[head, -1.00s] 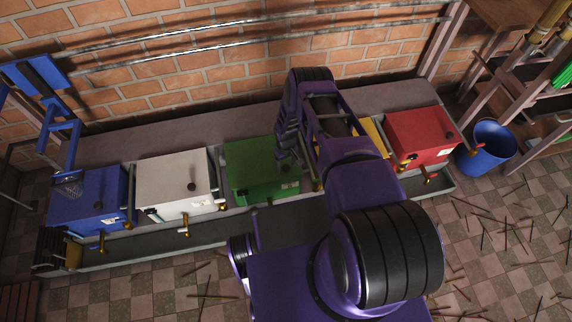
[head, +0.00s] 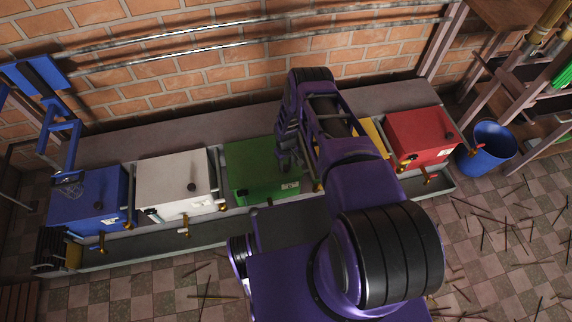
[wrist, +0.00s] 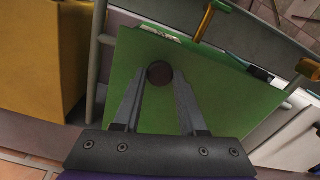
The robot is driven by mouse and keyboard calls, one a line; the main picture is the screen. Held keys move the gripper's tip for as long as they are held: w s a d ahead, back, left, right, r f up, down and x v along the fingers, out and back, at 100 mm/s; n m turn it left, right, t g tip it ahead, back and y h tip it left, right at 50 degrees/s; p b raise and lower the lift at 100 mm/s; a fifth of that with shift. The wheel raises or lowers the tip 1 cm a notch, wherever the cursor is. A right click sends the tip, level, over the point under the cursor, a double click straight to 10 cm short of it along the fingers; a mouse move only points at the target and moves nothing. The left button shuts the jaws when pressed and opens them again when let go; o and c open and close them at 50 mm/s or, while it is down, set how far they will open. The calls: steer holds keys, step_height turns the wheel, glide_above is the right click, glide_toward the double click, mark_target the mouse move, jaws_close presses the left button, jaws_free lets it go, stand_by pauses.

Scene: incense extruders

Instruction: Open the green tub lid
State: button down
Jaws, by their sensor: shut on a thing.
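The green tub (head: 254,190) stands in the row of tubs, between the white tub and my arm. Its green lid (head: 248,158) lies flat on top and looks closed. In the wrist view the lid (wrist: 215,95) fills the middle, with a round dark knob (wrist: 159,74) near one edge. My gripper (wrist: 160,82) is over the lid, its two fingers shut on the knob from both sides. In the head view my gripper (head: 287,163) is at the right part of the lid, and the knob is hidden there.
A white tub (head: 172,180) and a blue tub (head: 85,197) stand to the left. A yellow tub (head: 374,136), partly behind my arm, and a red tub (head: 420,135) stand to the right. A trough (head: 150,240) with brass taps runs along the front.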

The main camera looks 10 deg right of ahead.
stand_by(0.8)
steer(key=w, duration=0.6)
steer(key=shift+f, duration=0.1)
steer(key=shift+w, duration=0.7)
steer(key=shift+c, duration=2.3)
jaws_free()
steer(key=shift+w, duration=0.1)
step_height(320, 180, up, 18)
steer(key=p, duration=0.6)
steer(key=shift+f, duration=0.2)
steer(key=shift+c, duration=0.2)
